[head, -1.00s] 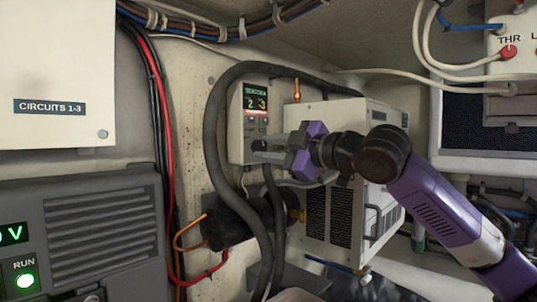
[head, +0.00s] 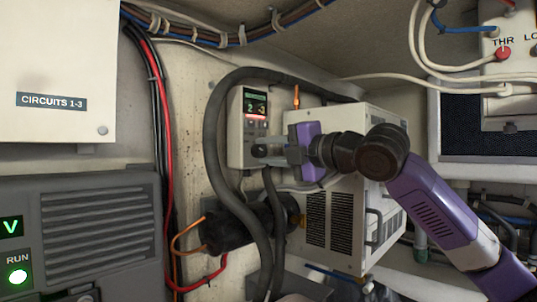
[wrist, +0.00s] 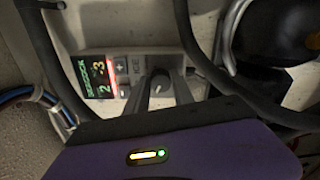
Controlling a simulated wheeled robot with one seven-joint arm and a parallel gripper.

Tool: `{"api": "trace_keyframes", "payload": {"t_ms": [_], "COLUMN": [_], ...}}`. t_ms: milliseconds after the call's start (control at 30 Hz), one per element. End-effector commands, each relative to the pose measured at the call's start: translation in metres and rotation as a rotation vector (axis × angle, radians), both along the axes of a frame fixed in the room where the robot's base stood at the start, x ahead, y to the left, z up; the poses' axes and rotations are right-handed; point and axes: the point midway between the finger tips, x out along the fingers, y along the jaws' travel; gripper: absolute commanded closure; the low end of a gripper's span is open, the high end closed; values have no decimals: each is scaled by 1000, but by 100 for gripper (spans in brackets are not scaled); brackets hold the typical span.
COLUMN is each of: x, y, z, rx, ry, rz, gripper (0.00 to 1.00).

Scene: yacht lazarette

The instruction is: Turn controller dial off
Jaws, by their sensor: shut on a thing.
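My gripper (wrist: 160,92) is shut on the dial. In the head view my gripper (head: 257,151) reaches the lower front of the controller, and its fingers hide the dial there.
A thick black hose (head: 213,130) loops around the controller's left side. A white vented unit (head: 345,128) stands right behind my arm. A black cylinder (head: 232,228) sits below. A grey panel (head: 90,225) with a green RUN light fills the lower left.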

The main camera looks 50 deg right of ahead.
Motion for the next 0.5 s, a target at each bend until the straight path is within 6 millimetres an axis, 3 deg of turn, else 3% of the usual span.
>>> {"api": "trace_keyframes", "payload": {"t_ms": [500], "x": [0], "y": [1], "z": [-3], "rx": [-81], "ry": [4], "rz": [2], "gripper": [100]}}
